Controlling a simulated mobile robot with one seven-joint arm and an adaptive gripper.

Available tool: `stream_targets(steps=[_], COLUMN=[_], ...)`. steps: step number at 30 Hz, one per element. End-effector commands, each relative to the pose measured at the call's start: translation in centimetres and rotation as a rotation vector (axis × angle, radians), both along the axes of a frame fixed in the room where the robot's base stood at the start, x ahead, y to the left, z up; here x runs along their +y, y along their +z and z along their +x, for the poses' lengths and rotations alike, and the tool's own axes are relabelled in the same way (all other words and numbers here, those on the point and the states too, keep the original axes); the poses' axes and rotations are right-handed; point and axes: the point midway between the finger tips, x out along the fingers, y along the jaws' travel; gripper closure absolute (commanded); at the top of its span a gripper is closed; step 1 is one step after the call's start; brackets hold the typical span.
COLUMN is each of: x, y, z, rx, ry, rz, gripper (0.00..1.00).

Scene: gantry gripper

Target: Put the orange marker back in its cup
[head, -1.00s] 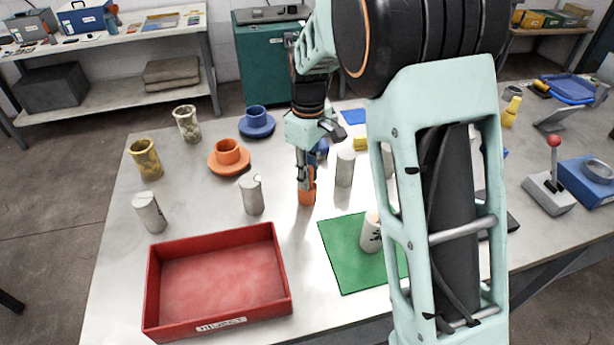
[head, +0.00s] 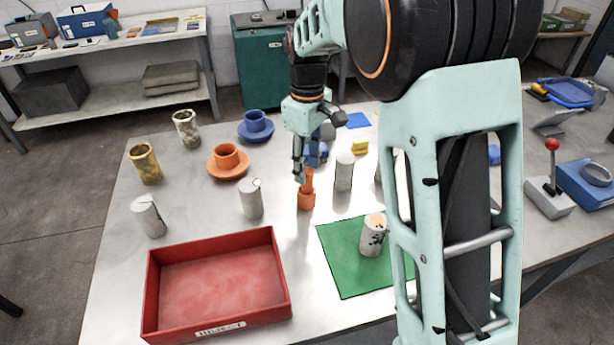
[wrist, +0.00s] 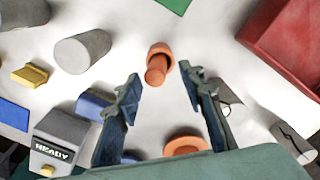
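The orange marker (head: 308,181) stands in a small orange cup (head: 306,201) on the table, left of the green mat, its upper part sticking out and leaning slightly. In the wrist view the marker (wrist: 156,72) and the cup's rim (wrist: 160,48) show just beyond the fingertips. My gripper (head: 303,172) is above and behind the marker. Its two fingers (wrist: 162,82) are spread apart in the wrist view, with nothing between the pads. The marker's lower end is hidden inside the cup.
Grey cylinders (head: 344,171) stand close on the right and left. A marked cylinder (head: 372,240) stands on the green mat (head: 345,270). A red tray (head: 283,285) is at front left. A wider orange cup on a saucer (head: 228,172) is at back left.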

Motion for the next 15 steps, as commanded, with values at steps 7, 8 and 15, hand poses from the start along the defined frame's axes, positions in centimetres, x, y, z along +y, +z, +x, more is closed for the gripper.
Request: stream_targets(steps=[7,8,15], x=[0.0,0.0,0.0], y=[5.2,5.7,7.6], z=[0.1,0.1,0.1], rx=[-0.003,-0.003,0.000], ry=[-0.002,-0.002,-0.001], rz=[0.001,0.001,0.000], gripper=[0.63,0.63,0.63])
